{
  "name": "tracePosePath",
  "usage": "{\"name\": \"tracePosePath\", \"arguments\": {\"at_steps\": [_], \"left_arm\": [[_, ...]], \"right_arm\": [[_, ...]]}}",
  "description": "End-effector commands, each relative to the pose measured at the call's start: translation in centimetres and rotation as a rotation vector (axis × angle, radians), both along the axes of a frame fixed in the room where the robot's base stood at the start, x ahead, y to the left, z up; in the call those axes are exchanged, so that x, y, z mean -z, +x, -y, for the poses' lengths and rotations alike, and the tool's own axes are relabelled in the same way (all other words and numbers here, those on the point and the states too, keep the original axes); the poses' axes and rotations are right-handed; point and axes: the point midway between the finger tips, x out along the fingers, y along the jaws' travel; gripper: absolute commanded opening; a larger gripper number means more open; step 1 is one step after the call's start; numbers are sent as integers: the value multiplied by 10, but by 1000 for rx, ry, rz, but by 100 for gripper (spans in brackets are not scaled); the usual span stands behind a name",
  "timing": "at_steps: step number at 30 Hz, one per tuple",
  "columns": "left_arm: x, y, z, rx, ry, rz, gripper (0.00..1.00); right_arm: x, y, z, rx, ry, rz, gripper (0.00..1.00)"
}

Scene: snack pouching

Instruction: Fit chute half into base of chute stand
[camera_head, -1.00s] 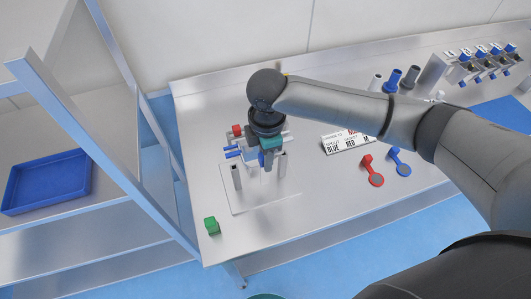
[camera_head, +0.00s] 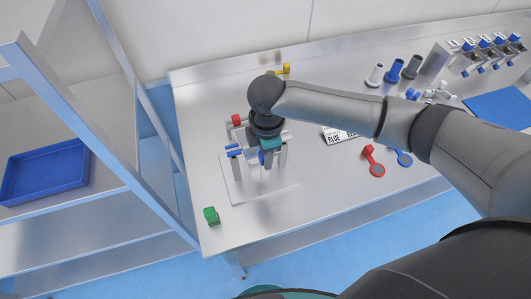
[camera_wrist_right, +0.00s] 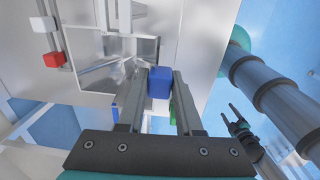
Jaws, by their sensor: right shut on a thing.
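My right gripper (camera_head: 266,146) is over the chute stand on the table. In the right wrist view, its fingers (camera_wrist_right: 160,85) are shut on the blue block (camera_wrist_right: 159,82) of a chute half. Shiny metal chute walls (camera_wrist_right: 118,75) show just beyond the fingers. The stand has a pale base plate (camera_head: 285,193) with upright posts (camera_head: 283,158). Blue pieces (camera_head: 233,150) show left of the gripper. My gripper and wrist hide the contact, so I cannot tell whether the half is seated. My left gripper (camera_wrist_right: 237,114) shows only in the right wrist view, fingers apart and empty.
A red block (camera_head: 237,119) stands behind the stand; a green block (camera_head: 211,215) lies near the table's front left corner. A red scoop-like piece (camera_head: 374,163), a label sign (camera_head: 340,134) and a yellow piece (camera_head: 280,69) are nearby. A shelf with a blue tray (camera_head: 45,168) is at left.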

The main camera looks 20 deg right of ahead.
Motion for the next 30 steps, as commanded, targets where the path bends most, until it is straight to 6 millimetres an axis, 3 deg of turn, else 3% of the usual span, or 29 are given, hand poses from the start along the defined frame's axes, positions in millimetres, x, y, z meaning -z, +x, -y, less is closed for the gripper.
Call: {"name": "tracePosePath", "arguments": {"at_steps": [30], "left_arm": [[-10,1,0,1,0,1,69]], "right_arm": [[-1,0,0,0,1,2,0]]}}
